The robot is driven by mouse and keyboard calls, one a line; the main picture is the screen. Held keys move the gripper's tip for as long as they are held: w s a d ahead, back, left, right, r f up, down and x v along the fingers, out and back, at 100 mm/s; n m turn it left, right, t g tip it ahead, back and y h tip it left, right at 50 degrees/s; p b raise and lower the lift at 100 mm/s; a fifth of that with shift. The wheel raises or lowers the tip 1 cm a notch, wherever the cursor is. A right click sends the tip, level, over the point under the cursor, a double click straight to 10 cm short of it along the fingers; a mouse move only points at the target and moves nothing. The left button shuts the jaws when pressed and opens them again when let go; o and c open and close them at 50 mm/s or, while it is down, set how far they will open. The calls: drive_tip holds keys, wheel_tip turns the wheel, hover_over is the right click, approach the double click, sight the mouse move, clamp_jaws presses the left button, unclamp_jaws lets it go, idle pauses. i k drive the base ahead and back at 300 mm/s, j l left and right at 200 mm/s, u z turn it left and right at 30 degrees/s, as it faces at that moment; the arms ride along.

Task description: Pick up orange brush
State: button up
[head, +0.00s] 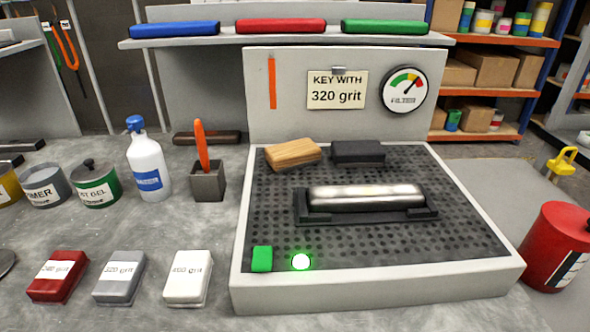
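The orange brush (201,146) stands nearly upright in a small dark grey square holder (208,186) on the grey bench, left of the perforated booth tray. Only its orange upper part shows; its lower end is hidden inside the holder. My gripper is not in view.
A white bottle with a blue cap (149,165) stands close left of the holder, and a dark brown bar (207,138) lies behind it. The booth tray's raised rim (243,215) is close on the right. Grit blocks (188,277) lie in front, with bare bench between.

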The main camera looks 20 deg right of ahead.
sight(201, 142)
drive_tip(key=l+z, duration=0.35)
drive_tip(key=l, duration=1.35)
drive_tip(key=k, duration=0.05)
